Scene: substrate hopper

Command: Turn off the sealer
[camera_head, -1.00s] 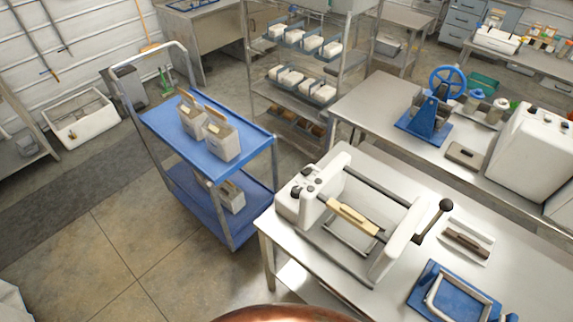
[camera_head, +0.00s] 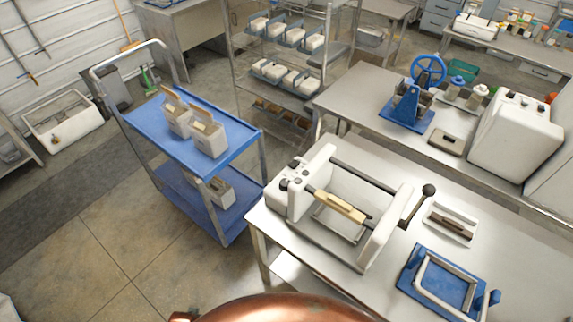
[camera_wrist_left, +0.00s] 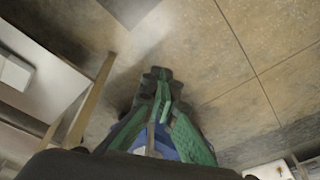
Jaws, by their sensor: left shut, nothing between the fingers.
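The sealer (camera_head: 378,248) is a white frame with dark bars and a tan handle piece (camera_head: 340,206), standing on the steel table. Its control end (camera_head: 290,190) at the left carries several dark knobs or switches, too small to read. My left gripper (camera_wrist_left: 160,82) shows only in the left wrist view, with green fingers closed together and empty above the tiled floor, apart from the sealer. My right gripper is in neither current view.
A blue two-shelf cart (camera_head: 235,152) with cartons stands left of the sealer table (camera_head: 262,222). A blue tray-like frame (camera_head: 415,283) and a small white tray (camera_head: 468,222) lie right of the sealer. Another steel table (camera_head: 345,90) stands behind.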

